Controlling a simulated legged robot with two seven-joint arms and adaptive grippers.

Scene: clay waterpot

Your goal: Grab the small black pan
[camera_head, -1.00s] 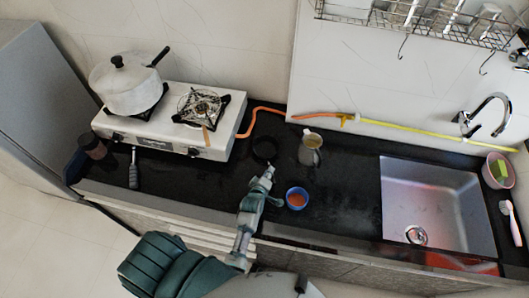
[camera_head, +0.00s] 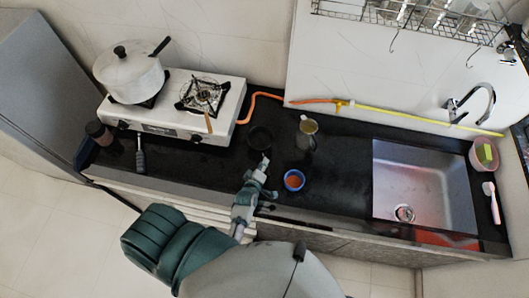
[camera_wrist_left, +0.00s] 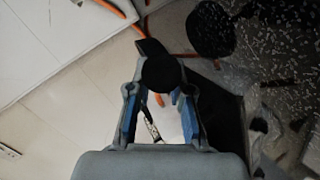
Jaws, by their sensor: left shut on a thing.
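The small black pan (camera_head: 259,137) is on or just above the dark counter, right of the stove and left of a mug. It is hard to make out against the black surface. My left gripper (camera_head: 263,169) reaches in from the front edge and is shut on the near side of the pan, where its handle seems to be. In the left wrist view a dark round shape (camera_wrist_left: 161,73), apparently part of the pan, lies between my left fingertips. The exact grip is hidden. My right gripper is not in view.
A blue bowl (camera_head: 293,180) and a mug (camera_head: 307,134) stand close on the right. The white stove (camera_head: 165,119) with a lidded pot (camera_head: 130,78) is on the left. A sink (camera_head: 424,190) lies far right. An orange hose (camera_head: 262,95) runs behind.

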